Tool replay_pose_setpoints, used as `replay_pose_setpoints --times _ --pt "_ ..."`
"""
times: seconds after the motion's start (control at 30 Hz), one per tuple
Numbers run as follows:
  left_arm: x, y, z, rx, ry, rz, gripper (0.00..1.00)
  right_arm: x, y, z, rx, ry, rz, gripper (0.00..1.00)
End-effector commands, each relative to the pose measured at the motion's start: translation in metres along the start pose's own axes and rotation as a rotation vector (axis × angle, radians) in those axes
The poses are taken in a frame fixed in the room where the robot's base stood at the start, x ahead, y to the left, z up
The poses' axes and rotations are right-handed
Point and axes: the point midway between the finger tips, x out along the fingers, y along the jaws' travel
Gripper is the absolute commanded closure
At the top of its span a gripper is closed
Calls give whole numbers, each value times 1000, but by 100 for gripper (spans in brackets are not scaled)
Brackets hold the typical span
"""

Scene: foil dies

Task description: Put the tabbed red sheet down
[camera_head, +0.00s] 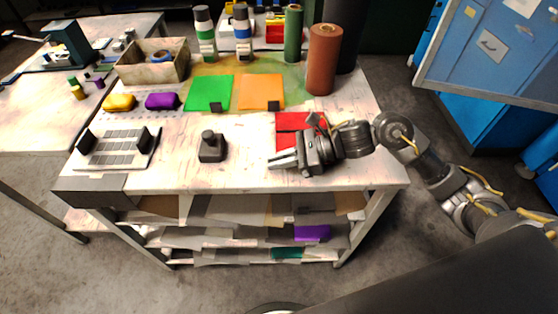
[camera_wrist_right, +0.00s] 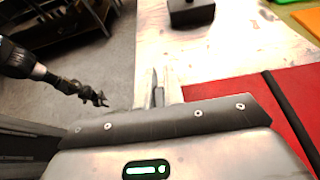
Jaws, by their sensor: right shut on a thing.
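The red sheet (camera_head: 288,120) is at the front right of the bench, partly covered by my right gripper (camera_head: 271,164). A dark strip crosses it. In the right wrist view the red sheet (camera_wrist_right: 225,98) spreads to the right of my right gripper (camera_wrist_right: 158,92). The fingers point left near the front edge and are closed at the sheet's near left corner. The tab is hidden or too small to make out there. I cannot tell whether the sheet touches the bench top or hangs just above it. My left gripper is not in view.
A dark block with a knob (camera_head: 211,148) stands left of the gripper. Green (camera_head: 210,90) and orange (camera_head: 261,90) sheets lie behind. A slotted rack (camera_head: 112,162) is at left, a brown roll (camera_head: 323,62) at back right. The bench front between rack and block is bare.

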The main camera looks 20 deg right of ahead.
Motion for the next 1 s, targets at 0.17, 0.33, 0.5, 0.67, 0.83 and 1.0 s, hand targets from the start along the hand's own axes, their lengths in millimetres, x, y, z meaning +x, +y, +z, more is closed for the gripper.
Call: replay_pose_setpoints --times 0.17,0.33,0.5,0.67,0.83,1.0 --pt "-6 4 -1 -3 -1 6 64 4 -1 -11 0 -2 -2 100" --pt "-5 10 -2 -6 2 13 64 5 -1 -11 -2 -2 -2 100" --pt "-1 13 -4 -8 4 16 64 6 -1 -14 -3 -2 -3 100" --pt "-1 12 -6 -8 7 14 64 6 -1 -14 -2 -1 -2 81" --pt "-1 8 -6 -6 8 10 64 6 -1 -14 -2 -1 -2 69" --pt "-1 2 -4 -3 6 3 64 6 -1 -14 -2 -1 -2 69"
